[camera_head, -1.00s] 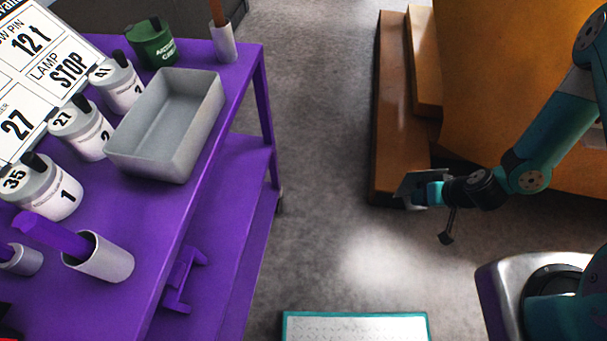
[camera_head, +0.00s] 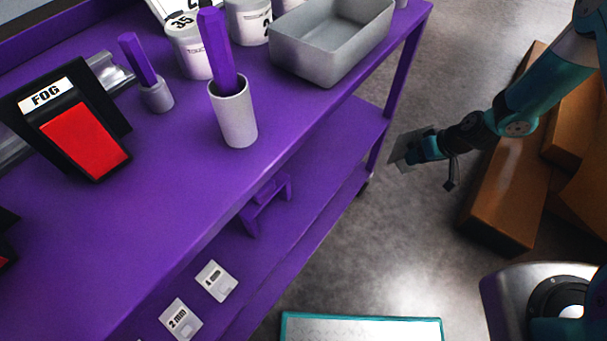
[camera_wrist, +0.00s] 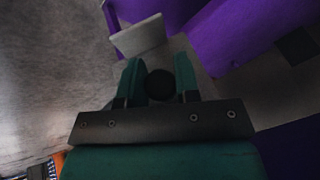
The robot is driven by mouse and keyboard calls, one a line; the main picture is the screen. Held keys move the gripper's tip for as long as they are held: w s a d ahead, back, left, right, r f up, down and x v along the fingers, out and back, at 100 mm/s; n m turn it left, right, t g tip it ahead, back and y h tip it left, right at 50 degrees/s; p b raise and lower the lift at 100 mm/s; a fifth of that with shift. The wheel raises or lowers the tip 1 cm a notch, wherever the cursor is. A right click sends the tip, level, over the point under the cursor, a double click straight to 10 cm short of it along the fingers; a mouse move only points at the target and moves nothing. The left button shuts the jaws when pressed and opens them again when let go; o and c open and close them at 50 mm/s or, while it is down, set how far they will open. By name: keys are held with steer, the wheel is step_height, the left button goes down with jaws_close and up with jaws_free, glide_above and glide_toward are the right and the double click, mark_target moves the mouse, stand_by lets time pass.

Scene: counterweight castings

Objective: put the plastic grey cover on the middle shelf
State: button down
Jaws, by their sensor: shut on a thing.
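My gripper (camera_head: 420,147) is shut on a flat grey cover (camera_head: 402,152), held in the air to the right of the purple rack. In the wrist view the cover (camera_wrist: 138,36) stands out beyond the two teal fingers (camera_wrist: 158,70). The purple rack has a top board (camera_head: 170,215) and shelf boards below it. The middle shelf (camera_head: 345,133) shows under the top board at its right end. The cover is apart from the rack; much of the middle shelf is hidden under the top board.
A grey bin (camera_head: 330,45), a pale cup (camera_head: 235,120) with a purple bar and a red FOG device (camera_head: 85,140) stand on top. Below are a purple bracket (camera_head: 266,205) and small labelled tags (camera_head: 216,280). Brown boxes (camera_head: 505,190) lie right of the open floor.

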steer(key=w+a+n+g+b, duration=0.2)
steer(key=w+a+n+b, duration=0.1)
steer(key=w+b, duration=0.4)
steer(key=w+a+n+g+b, duration=0.1)
steer(key=w+a+n+b, duration=0.1)
steer(key=w+n+b, duration=0.45)
steer(key=shift+s+a+f+m+y+b, duration=0.15)
steer(key=shift+s+a+f+m+b, duration=0.45)
steer(key=shift+a, duration=2.4)
steer(key=shift+s+a+f+m+y+b, duration=0.1)
steer(key=shift+a+f+m+y+b, duration=0.4)
steer(key=shift+a+b, duration=1.7)
steer(key=shift+s+a+f+m+h+b, duration=0.3)
steer(key=shift+a+f, duration=0.5)
steer(key=shift+a, duration=3)
steer(key=shift+s+f, duration=0.1)
steer(key=shift+f, duration=0.05)
steer(key=c, duration=0.8)
jaws_free()
steer(key=shift+c, duration=0.2)
